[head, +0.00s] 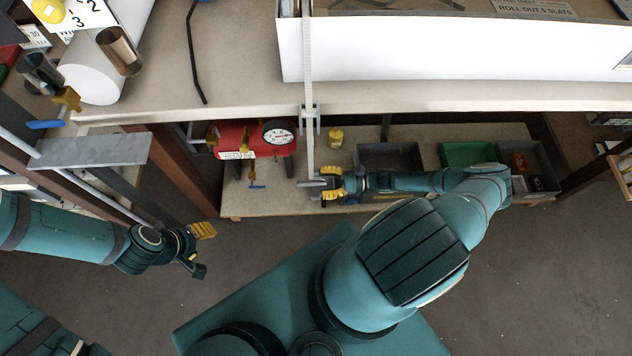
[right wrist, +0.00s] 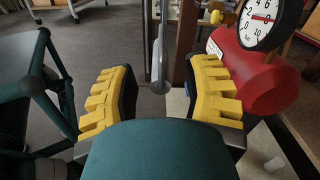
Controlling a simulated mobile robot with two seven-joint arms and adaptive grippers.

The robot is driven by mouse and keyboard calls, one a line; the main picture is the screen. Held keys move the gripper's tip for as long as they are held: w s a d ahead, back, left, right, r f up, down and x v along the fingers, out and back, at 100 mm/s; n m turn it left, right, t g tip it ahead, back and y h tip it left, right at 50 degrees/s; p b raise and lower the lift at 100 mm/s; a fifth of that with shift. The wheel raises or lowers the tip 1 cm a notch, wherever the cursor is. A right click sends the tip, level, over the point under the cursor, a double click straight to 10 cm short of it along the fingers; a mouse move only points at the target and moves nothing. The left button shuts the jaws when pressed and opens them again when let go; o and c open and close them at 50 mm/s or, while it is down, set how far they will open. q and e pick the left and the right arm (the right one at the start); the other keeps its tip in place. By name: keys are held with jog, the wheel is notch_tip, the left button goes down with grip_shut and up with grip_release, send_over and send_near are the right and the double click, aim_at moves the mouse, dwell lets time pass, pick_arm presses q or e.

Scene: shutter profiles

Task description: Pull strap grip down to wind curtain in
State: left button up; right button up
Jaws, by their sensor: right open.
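A pale strap (head: 308,70) runs over the bench's front edge and hangs through a grey bracket (head: 309,118). At its lower end is a grey bar-shaped strap grip (head: 311,183). My right gripper (head: 328,184) is open at the grip's right side in the head view. In the right wrist view, the grey grip (right wrist: 160,65) stands between the spread yellow fingers; I see a gap on both sides. Whether it is fully inside the jaws is hard to tell. My left gripper (head: 200,251) is open and empty at the lower left, far from the strap.
A red tank with a gauge (head: 250,140) stands left of the strap, also close behind the right finger in the wrist view (right wrist: 255,75). A yellow bottle (head: 336,137), grey bin (head: 390,158) and green bin (head: 467,154) sit on the lower shelf. A white box (head: 440,50) lies above.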

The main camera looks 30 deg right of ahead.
aim_at(311, 183)
jog(key=shift+x, duration=1.25)
grip_shut()
